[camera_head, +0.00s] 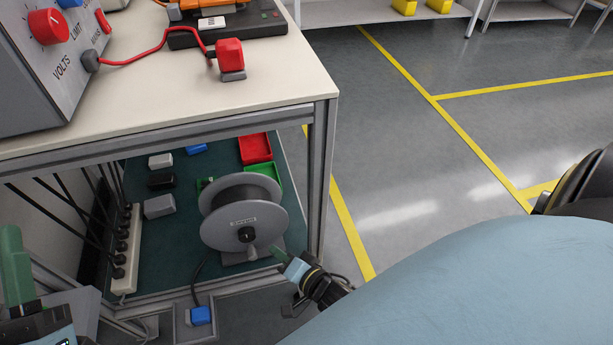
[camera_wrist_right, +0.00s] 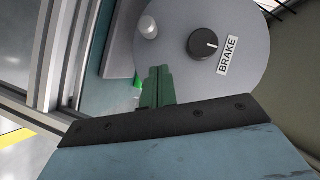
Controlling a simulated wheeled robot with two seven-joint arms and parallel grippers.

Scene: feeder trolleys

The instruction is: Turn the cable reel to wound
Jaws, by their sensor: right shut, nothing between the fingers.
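The grey cable reel (camera_head: 222,228) stands on the lower shelf of the trolley, its round side disc facing me. The disc shows a black knob (camera_wrist_right: 203,45) beside a white BRAKE label (camera_wrist_right: 228,57), and a pale round handle (camera_wrist_right: 147,27) near its rim. My right gripper (camera_head: 279,252) is at the reel's lower right edge in the head view. In the right wrist view its green fingers (camera_wrist_right: 157,84) are together and empty, below the handle and in front of the disc. My left gripper (camera_head: 14,262) is at the far left edge, partly cut off.
The trolley's metal post (camera_head: 318,180) rises right of the reel, under the tabletop (camera_head: 200,105). A power strip (camera_head: 127,250) stands left. A black cable runs to a blue plug (camera_head: 200,315). Red (camera_head: 255,148) and green bins sit behind. Open floor (camera_head: 400,150) lies right.

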